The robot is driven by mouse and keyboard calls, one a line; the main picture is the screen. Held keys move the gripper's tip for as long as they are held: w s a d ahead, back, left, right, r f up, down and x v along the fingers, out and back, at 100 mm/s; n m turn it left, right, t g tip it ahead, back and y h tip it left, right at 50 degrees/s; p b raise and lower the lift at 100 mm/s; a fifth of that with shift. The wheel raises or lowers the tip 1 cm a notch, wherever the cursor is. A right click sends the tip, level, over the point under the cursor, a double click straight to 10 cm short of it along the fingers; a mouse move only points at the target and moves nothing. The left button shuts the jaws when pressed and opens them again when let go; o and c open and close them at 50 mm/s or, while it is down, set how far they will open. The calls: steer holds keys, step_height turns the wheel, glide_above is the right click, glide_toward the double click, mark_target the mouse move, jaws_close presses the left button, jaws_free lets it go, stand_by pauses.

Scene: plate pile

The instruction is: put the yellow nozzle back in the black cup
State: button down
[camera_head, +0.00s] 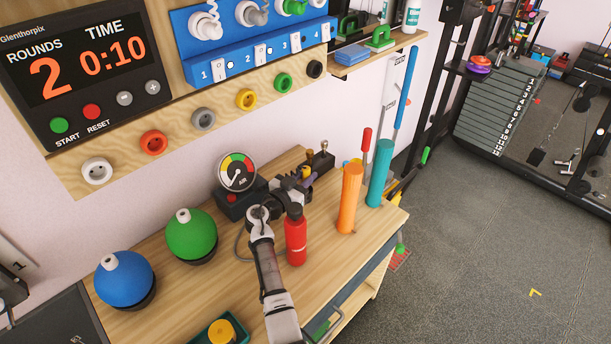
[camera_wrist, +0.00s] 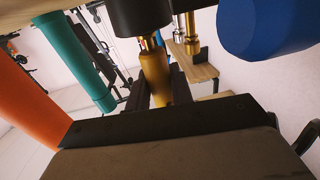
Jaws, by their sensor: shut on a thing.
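My gripper (camera_head: 296,184) is over the back of the workbench, behind the red bottle and right of the air gauge. In the wrist view its dark jaws (camera_wrist: 161,92) are shut on a golden-yellow piece, which I take for the yellow nozzle (camera_wrist: 155,72). The nozzle's end lies at a dark round thing (camera_wrist: 140,17), perhaps the black cup; whether it touches or is inside it I cannot tell. In the head view my gripper and arm hide most of this spot, and I cannot make out the nozzle there.
A red bottle (camera_head: 296,240) stands close in front of my gripper. Orange (camera_head: 348,200) and teal (camera_head: 379,175) cylinders stand to the right. The air gauge (camera_head: 238,172) is left. Blue (camera_head: 124,278) and green (camera_head: 191,233) balls sit further left. Brass fittings (camera_wrist: 191,38) are near the jaws.

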steer(key=shift+s+f+b, duration=0.15)
steer(key=shift+f+b, duration=0.55)
steer(key=shift+b, duration=0.4)
steer(key=shift+s+f, duration=0.1)
steer(key=shift+f, duration=0.1)
steer(key=c, duration=1.1)
jaws_free()
steer(key=shift+b, duration=0.3)
steer(key=shift+c, duration=0.2)
step_height(320, 180, up, 22)
steer(key=b, duration=0.2)
steer(key=shift+f, duration=0.15)
